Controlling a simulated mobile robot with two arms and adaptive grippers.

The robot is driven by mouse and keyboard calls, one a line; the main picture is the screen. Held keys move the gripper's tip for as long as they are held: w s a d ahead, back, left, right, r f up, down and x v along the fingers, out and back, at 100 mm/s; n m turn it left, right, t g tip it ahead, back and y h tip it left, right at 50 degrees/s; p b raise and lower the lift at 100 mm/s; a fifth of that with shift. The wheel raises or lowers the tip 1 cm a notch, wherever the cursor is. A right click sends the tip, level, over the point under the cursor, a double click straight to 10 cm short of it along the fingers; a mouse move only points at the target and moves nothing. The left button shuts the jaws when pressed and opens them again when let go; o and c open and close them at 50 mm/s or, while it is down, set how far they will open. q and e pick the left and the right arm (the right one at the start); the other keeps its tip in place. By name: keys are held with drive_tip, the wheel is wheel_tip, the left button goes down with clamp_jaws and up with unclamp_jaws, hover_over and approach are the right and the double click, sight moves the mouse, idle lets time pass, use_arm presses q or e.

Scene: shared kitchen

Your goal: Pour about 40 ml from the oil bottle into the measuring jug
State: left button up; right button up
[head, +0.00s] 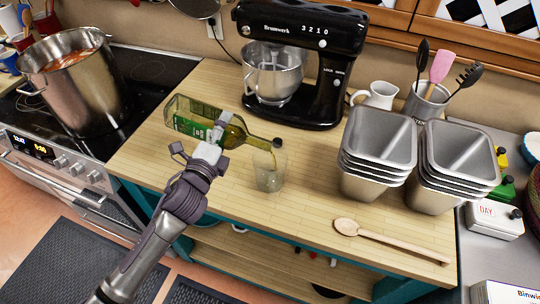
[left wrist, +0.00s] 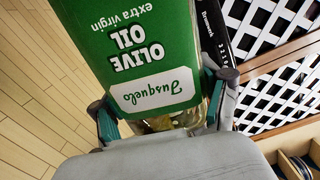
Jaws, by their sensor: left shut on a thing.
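The oil bottle (head: 190,120), green glass with a green label, lies tipped close to level above the worktop in the head view. Its neck points right and slightly down, and its dark tip is over the clear measuring jug (head: 268,180). My left gripper (head: 214,138) is shut around the bottle's body. In the left wrist view, the green olive oil label (left wrist: 145,50) fills the space between the fingers. A thin amber streak shows below the tip at the jug's mouth; I cannot read the level in the jug. My right gripper is out of view.
A black stand mixer (head: 315,60) stands behind the jug. Stacked loaf tins (head: 375,145) and a wooden spoon (head: 390,240) lie to the right. A steel pot (head: 80,85) sits on the hob at left. The worktop in front of the jug is narrow.

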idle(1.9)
use_arm(q)
drive_tip(key=f+n+b, duration=0.1)
drive_tip(key=b, duration=0.1)
drive_tip(key=f+n+b, duration=0.3)
drive_tip(key=b, duration=0.1)
drive_tip(key=shift+w+a+f+n, duration=0.2)
drive_tip(key=shift+a+f+n, duration=0.05)
drive_tip(key=shift+a+n, duration=0.05)
drive_tip(key=shift+s, duration=0.1)
idle(0.3)
